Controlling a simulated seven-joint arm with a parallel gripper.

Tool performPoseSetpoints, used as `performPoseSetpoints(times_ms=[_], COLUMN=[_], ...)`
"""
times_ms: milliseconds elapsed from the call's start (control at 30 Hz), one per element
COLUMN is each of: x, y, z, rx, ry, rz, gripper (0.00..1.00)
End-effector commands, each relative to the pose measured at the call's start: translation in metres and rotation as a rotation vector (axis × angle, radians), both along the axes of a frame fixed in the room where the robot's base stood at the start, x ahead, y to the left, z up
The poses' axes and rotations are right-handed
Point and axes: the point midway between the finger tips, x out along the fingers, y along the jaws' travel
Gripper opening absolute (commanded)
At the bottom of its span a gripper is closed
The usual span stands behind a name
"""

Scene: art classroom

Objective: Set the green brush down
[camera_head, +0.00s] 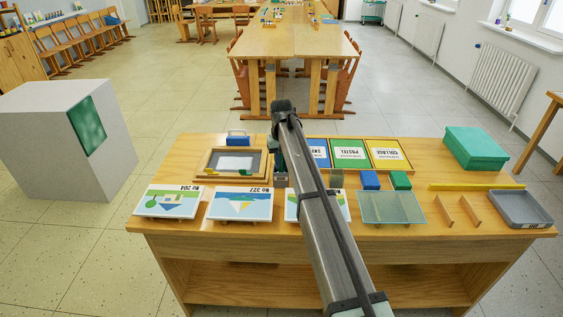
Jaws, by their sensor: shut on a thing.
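My gripper (281,171) is at the far end of my arm, low over the back middle of the wooden table (157,225), just right of a wooden frame. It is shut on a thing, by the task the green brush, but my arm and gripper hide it. I cannot make out its shape or whether it touches the table.
The wooden frame (207,163), a blue block (370,180), a green block (400,181), labelled trays (350,154), picture cards (240,205), a glass plate (391,207), a teal box (475,148) and a grey tray (520,209) crowd the table.

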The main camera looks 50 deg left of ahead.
Motion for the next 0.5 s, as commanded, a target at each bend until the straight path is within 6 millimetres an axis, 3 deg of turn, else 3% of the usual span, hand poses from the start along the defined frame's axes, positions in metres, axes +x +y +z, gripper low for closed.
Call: performPoseSetpoints(times_ms=[333, 367, 500], x=[0.0000, 0.0001, 0.0001], y=[0.0001, 0.0002, 0.0002], z=[-0.0029, -0.0028, -0.0026], rx=[0.000, 0.000, 0.000], ry=[0.000, 0.000, 0.000], rz=[0.000, 0.000, 0.000], gripper=[0.00, 0.23, 0.37])
